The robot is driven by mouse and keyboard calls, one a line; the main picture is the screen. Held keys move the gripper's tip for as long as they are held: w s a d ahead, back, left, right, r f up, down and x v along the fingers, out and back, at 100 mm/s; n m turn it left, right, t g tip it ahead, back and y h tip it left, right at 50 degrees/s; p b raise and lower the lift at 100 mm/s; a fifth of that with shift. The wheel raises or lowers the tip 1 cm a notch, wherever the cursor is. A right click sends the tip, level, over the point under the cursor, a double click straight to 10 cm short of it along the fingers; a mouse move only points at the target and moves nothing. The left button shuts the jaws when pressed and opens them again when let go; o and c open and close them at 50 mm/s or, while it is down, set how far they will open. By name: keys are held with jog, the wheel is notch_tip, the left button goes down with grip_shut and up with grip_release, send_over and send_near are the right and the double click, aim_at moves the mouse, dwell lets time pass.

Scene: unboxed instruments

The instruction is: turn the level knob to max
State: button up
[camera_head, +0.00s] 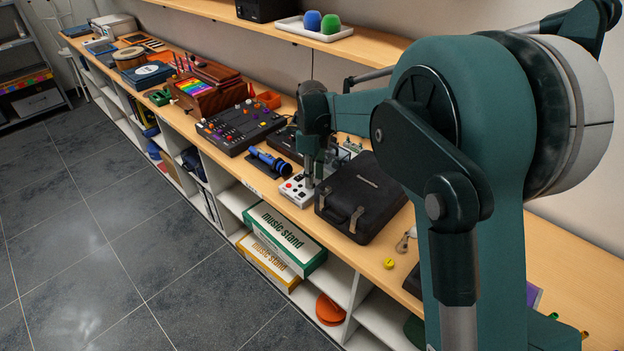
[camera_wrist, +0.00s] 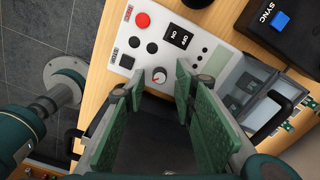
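A white control panel (camera_wrist: 205,40) lies on the wooden shelf; it shows partly in the head view (camera_head: 293,191), beside a black case. The small grey-white knob (camera_wrist: 159,75) with a red mark sits near the panel's edge in the wrist view. Its exact pointer angle and scale are too small to read. My gripper (camera_wrist: 160,80) is open, with green finger pads on either side of the knob. I see no clear contact, and the height above the panel is hard to tell. In the head view my gripper (camera_head: 309,172) points down over the panel.
The panel also has a red button (camera_wrist: 143,19), an ON/OFF switch (camera_wrist: 178,36) and black buttons. A black SYNC box (camera_wrist: 278,30) and a grey open-lidded case (camera_wrist: 250,85) lie to the right. The black case (camera_head: 361,197) and blue flashlight-like object (camera_head: 268,161) flank the panel.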

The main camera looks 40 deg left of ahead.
notch_tip(320, 180, up, 11)
dwell(0.5)
jog(key=shift+f, duration=0.1)
dwell(0.5)
